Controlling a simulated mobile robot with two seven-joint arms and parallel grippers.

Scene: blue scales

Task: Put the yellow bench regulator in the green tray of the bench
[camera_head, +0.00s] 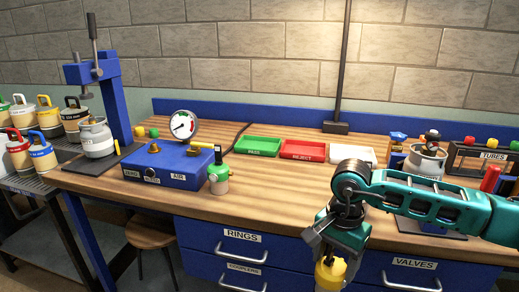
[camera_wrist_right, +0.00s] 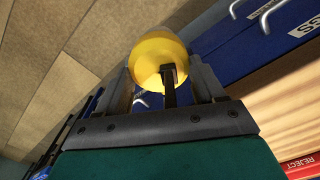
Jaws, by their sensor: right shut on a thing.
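The yellow bench regulator (camera_head: 330,275) is low at the bottom edge of the head view, in front of the drawers. My right gripper (camera_head: 328,258) points down and is shut on it. In the right wrist view the regulator (camera_wrist_right: 157,58) shows as a rounded yellow body between the two fingers, with a dark stem towards the palm. The green tray (camera_head: 257,153), marked PASS, lies empty on the wooden bench, further back and left of my gripper. My left gripper is not in view.
A red REJECT tray (camera_head: 303,150) and a white tray (camera_head: 352,154) stand right of the green one. The bench front (camera_head: 270,205) is clear.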

